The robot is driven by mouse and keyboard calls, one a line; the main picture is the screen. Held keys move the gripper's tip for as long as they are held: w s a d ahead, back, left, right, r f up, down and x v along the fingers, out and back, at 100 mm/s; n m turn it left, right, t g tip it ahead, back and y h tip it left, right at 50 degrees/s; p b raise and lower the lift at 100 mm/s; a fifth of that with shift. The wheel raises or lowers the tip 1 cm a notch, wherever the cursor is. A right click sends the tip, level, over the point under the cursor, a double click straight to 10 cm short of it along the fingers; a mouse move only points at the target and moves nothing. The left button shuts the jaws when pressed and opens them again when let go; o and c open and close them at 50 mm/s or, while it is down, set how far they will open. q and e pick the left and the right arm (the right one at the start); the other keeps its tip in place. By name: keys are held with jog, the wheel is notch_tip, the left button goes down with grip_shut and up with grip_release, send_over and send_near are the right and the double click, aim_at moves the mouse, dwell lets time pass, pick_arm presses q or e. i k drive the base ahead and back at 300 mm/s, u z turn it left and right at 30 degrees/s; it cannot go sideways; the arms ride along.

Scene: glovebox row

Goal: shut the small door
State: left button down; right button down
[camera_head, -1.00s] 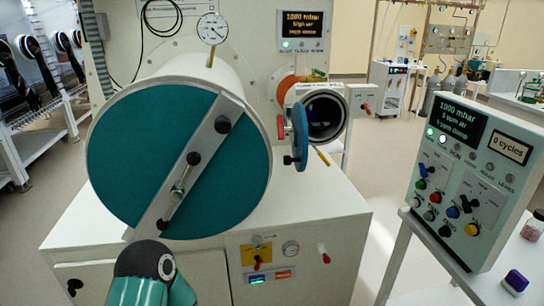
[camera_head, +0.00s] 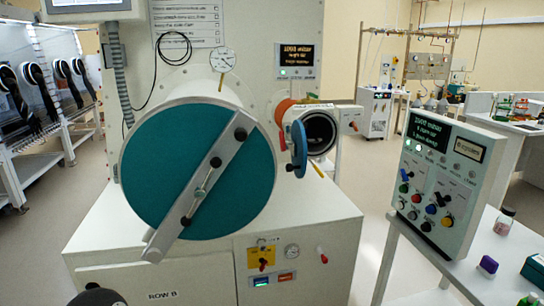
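The small door (camera_head: 299,149) is a blue disc seen nearly edge-on. It stands open at the left side of the small round port (camera_head: 320,132), whose dark inside shows. The small port sits to the right of the big cylinder with its large teal door (camera_head: 198,172), which is closed with a grey diagonal bar (camera_head: 200,187) across it. Neither of my grippers shows; only a dark rounded piece, likely part of my arm, shows at the bottom left edge.
A control panel (camera_head: 437,180) stands on a white table at the right, with a small jar (camera_head: 504,222) and a purple-topped block (camera_head: 487,266) beside it. A white cabinet (camera_head: 210,235) lies below the ports. Open floor shows between cabinet and table.

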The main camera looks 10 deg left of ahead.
aim_at(298, 151)
jog(key=u, duration=0.15)
jog(key=i, duration=1)
jog(key=z, duration=0.05)
